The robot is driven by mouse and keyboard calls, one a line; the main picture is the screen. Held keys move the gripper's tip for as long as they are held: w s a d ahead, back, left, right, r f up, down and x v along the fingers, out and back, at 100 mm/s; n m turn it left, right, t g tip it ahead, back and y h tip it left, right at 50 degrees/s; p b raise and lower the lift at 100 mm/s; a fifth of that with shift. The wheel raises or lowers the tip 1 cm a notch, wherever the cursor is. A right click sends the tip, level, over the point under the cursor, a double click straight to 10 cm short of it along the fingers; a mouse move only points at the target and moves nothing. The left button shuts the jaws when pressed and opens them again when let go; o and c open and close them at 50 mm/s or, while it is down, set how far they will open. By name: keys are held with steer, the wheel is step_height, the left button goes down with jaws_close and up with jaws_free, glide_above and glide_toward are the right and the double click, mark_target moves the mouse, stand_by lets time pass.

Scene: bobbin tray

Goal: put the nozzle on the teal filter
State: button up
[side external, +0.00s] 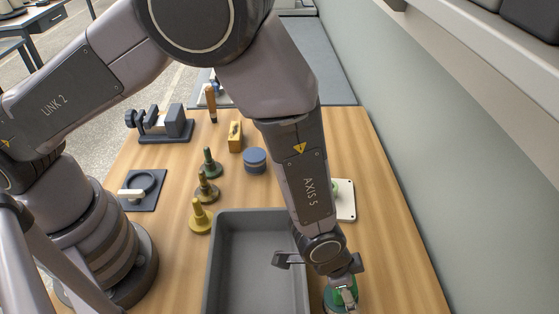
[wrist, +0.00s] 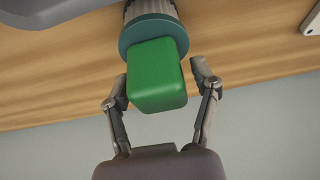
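Three stepped, cone-topped pieces that look like nozzles stand upright left of centre in the side view: dark green (side external: 209,164), olive (side external: 206,189) and yellow (side external: 200,217). The wrist view shows a ribbed grey cylinder with a teal rim (wrist: 150,31), apparently the teal filter. A green block (wrist: 156,78) sits on its teal end. My gripper (wrist: 158,72) is open, with one finger on each side of the block. I cannot tell whether either finger touches it. In the side view my gripper (side external: 345,287) is at the bottom right, partly hiding the green and teal pieces.
A grey tray (side external: 257,216) stands left of my gripper. A white plate (side external: 346,203) with a green item is partly hidden behind my arm. A blue round piece (side external: 255,160), a yellow block (side external: 235,137) and a dark vise-like fixture (side external: 165,125) stand farther back. A wall rises at right.

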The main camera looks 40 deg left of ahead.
steer(key=shift+r, duration=0.1)
steer(key=v, duration=0.7)
steer(key=shift+a+r, duration=0.1)
steer(key=shift+r, duration=0.15)
steer(key=w+a+r+n+t+h, duration=0.1)
steer(key=w+a+r+n, duration=0.1)
steer(key=a+r, duration=0.8)
steer(key=w+a+r+n, duration=0.1)
steer(key=a+r+n, duration=0.1)
steer(key=a+r, duration=0.85)
steer(key=s+a+r+n+y, duration=0.2)
steer(key=s+a+r, duration=0.2)
steer(key=s+a, duration=0.2)
steer(key=s+a+r+n+t+y, duration=0.1)
steer(key=s+a+r+n+y, duration=0.1)
steer(key=s+a, duration=0.5)
steer(key=a+r+n, duration=0.1)
steer(key=a+r, duration=0.1)
steer(key=a, duration=0.1)
steer(key=shift+s+a, duration=0.25)
steer(key=shift+s, duration=0.05)
